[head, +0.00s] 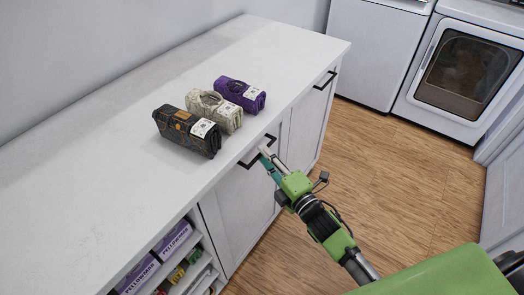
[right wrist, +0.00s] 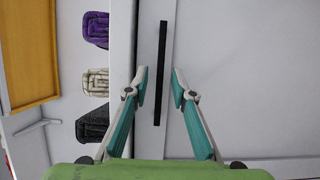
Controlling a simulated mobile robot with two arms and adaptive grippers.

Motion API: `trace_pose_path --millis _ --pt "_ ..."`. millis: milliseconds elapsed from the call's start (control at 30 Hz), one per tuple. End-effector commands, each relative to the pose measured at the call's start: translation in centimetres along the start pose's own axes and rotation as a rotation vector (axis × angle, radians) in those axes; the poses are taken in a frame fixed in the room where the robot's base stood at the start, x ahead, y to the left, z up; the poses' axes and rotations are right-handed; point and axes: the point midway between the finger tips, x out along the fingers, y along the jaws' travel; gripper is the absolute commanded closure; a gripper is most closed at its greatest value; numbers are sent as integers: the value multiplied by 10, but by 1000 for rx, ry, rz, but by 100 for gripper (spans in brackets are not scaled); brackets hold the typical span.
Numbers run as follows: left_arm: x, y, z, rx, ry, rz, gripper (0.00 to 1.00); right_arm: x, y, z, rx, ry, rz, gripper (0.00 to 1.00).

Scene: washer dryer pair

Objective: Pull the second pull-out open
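Two white pull-out fronts with black bar handles show under the white counter in the head view. The nearer pull-out (head: 238,205) has its handle (head: 258,151) at the top, and the farther pull-out (head: 308,122) has its own handle (head: 325,80). Both look closed. My right gripper (head: 265,156) is at the nearer handle. In the right wrist view my right gripper (right wrist: 159,85) is open, with a fingertip on each side of the black handle bar (right wrist: 162,50) and a gap to each. My left gripper is not in view.
Black, cream and purple rolled bags (head: 190,130) lie in a row on the counter (head: 90,180). Open shelves (head: 195,272) with boxes are at lower left. A washer and dryer (head: 465,75) stand at the back right. The wooden floor (head: 370,165) before the pull-outs is clear.

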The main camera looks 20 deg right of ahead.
Motion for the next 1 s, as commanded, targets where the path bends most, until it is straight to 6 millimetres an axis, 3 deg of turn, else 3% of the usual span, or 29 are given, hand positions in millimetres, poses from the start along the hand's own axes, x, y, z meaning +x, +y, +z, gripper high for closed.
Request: trace_pose_path --millis 200,533,633,1000 --pt "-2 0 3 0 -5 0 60 20 0 0 1 0 0 77" --pt "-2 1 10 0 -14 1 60 23 -1 0 1 0 -1 77" --pt "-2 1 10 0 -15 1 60 23 0 0 1 0 -1 100" --pt "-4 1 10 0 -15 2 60 18 -1 2 0 0 -2 100"
